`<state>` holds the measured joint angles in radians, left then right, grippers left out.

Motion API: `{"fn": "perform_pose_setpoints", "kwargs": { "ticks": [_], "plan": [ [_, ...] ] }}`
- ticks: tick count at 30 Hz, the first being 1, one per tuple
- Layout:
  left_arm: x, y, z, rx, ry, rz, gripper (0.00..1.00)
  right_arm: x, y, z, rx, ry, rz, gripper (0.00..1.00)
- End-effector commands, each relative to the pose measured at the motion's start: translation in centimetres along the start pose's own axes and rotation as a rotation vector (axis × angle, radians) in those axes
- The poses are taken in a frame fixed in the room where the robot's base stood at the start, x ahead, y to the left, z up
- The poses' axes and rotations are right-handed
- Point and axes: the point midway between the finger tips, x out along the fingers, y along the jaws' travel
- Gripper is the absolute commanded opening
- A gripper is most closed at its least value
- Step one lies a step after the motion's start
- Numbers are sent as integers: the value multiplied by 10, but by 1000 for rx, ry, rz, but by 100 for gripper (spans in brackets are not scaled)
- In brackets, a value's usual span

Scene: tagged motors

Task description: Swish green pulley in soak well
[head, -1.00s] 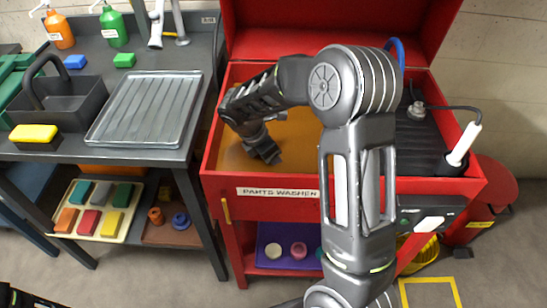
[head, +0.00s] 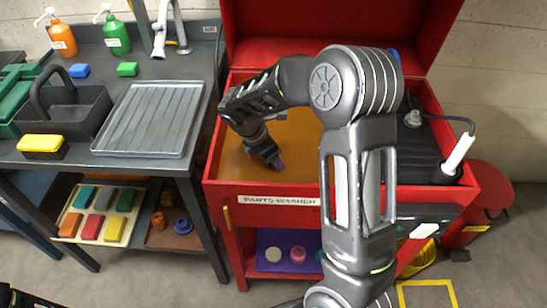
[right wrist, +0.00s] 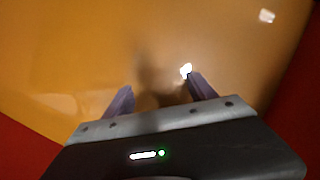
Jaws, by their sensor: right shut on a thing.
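My right gripper (head: 275,162) reaches down into the soak well (head: 300,168), a pool of amber liquid in the left part of the red parts washer (head: 225,188). In the right wrist view, its two purple fingers (right wrist: 160,94) are spread, with a dark, blurred shape (right wrist: 158,80) between them in the liquid. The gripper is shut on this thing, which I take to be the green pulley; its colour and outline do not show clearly.
Right of the well is a dark ribbed drain area (head: 410,150) with a white brush (head: 458,154). A grey ribbed tray (head: 150,118) sits on the bench at left. An orange pulley (head: 158,222) and a blue one (head: 182,226) lie on its lower shelf. The red lid stands open behind.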

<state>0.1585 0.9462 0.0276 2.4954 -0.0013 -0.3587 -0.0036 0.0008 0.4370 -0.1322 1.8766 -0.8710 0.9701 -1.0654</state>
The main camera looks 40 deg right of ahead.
Motion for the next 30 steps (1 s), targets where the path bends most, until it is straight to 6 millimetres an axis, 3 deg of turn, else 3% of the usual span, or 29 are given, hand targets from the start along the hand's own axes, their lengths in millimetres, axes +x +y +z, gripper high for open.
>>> {"fn": "perform_pose_setpoints", "kwargs": {
  "ticks": [18, 30],
  "plan": [
    [20, -8, 0, 0, 0, 0, 36, 31, 1, -12, 0, -1, 1, 24],
    [19, -7, 0, 0, 0, 0, 36, 31, 1, -13, 0, -1, 2, 24]
  ]
}}
